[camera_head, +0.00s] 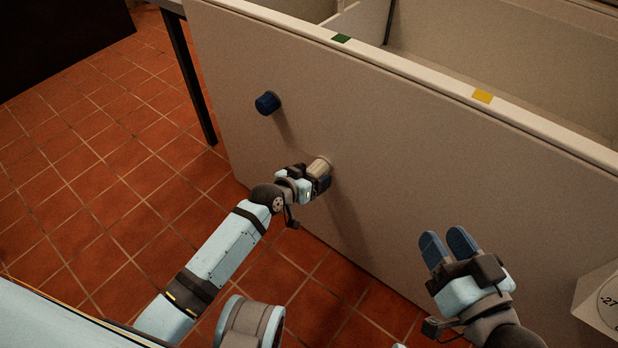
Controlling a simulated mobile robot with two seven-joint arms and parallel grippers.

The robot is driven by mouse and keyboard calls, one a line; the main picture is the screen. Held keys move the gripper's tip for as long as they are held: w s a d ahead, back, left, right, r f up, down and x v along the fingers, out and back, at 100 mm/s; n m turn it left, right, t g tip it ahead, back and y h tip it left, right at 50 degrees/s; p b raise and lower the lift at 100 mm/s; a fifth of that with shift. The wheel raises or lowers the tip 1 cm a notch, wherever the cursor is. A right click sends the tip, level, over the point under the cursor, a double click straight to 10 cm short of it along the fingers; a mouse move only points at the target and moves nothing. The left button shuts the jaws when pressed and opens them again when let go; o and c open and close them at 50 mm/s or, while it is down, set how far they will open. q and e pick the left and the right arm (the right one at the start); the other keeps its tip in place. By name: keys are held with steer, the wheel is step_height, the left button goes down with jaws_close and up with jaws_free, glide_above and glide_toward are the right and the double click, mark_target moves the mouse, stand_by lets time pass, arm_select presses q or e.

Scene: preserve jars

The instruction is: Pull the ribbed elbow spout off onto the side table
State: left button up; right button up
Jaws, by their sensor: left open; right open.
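A beige stub-like fitting (318,167) sticks out of the front of the pale panel (420,160). It may be the ribbed elbow spout, but my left gripper hides part of it and I cannot make out ribs or a bend. My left gripper (319,182) is open right at this fitting; I cannot tell whether its fingers touch it. My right gripper (449,243) is open and empty, its two blue fingers pointing up in front of the panel at the right. I cannot make out a side table.
The panel's top edge carries a green mark (341,38) and a yellow mark (482,96). A white box with a dial (603,302) stands at the lower right. The tiled floor (90,190) is clear at left.

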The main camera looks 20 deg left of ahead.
arm_select(q)
steer(key=shift+c, duration=0.2)
steer(key=c, duration=1.1)
steer(key=shift+o, duration=0.2)
steer(key=shift+s+a+p, duration=0.25)
steer(key=shift+s+p, duration=0.2)
steer(key=shift+s, duration=0.2)
steer(key=shift+s+a+p, duration=0.2)
steer(key=shift+s+p, duration=0.2)
steer(key=shift+s, duration=0.2)
steer(key=shift+s+a+p, duration=0.25)
steer(key=shift+s+p, duration=0.2)
steer(key=shift+s, duration=0.2)
steer(key=shift+s+r, duration=0.1)
steer(key=s+p, duration=0.1)
steer(key=s+a+p, duration=0.1)
steer(key=s, duration=0.1)
steer(key=shift+s+a, duration=0.15)
steer(key=shift+s, duration=0.15)
steer(key=shift+s, duration=0.15)
